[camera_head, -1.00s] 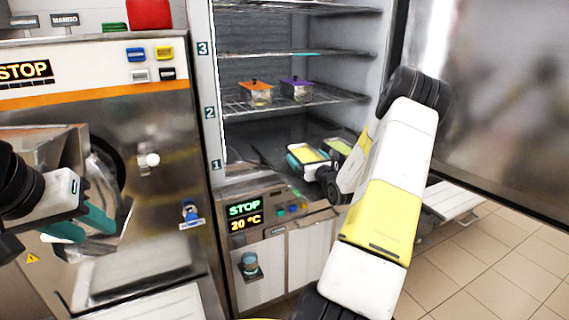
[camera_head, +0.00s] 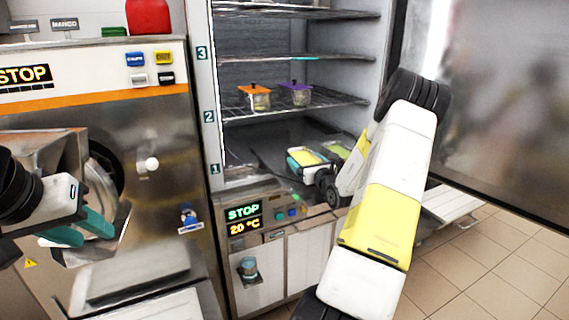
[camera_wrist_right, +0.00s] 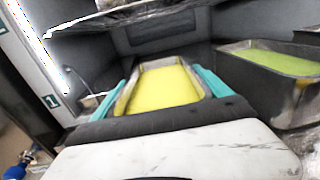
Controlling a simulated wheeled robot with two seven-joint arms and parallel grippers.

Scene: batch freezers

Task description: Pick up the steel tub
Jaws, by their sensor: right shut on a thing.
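A steel tub (camera_wrist_right: 160,63) filled with yellow stuff sits between the teal fingers of my right gripper (camera_wrist_right: 160,82) in the right wrist view. The fingers are shut on its two long sides. In the head view the right gripper (camera_head: 309,161) and this tub are low in the open cabinet, near the bottom level marked 1. I cannot tell whether the tub is clear of the surface below. My left gripper (camera_head: 82,230) is at the far left, in front of the machine, with its teal fingers apart and no object seen between them.
A second steel tub with yellow-green contents (camera_wrist_right: 285,64) stands close on the right. Small tubs with an orange lid (camera_head: 255,88) and a purple lid (camera_head: 296,86) stand on the wire shelf (camera_head: 335,99) above. The cabinet door (camera_head: 500,110) is open at right.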

